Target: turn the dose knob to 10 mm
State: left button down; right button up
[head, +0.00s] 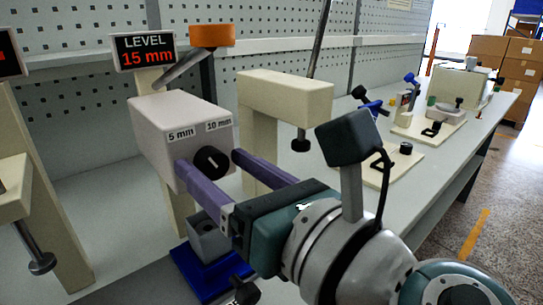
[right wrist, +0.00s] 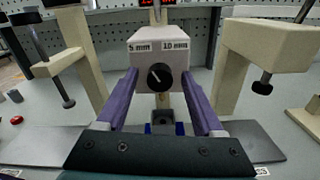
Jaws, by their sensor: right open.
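The black dose knob (head: 211,161) sits on the front of a light grey box (head: 165,112) labelled "5 mm" on the left and "10 mm" on the right. In the right wrist view the knob (right wrist: 159,77) shows a white mark slanting to the upper left, towards the "5 mm" label. A display (head: 146,52) above the box reads "LEVEL 15 mm". My right gripper (head: 209,166) is open, its purple fingers on either side of the knob, with visible gaps in the wrist view. My left gripper is not in view.
A blue base with a grey block (head: 208,240) stands below the box. Cream stands with hanging dark-tipped rods flank it, one at the right (head: 285,92). More fixtures stand farther along the bench. A pegboard wall (head: 70,70) closes the back.

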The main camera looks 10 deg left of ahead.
grip_shut()
dwell(0.5)
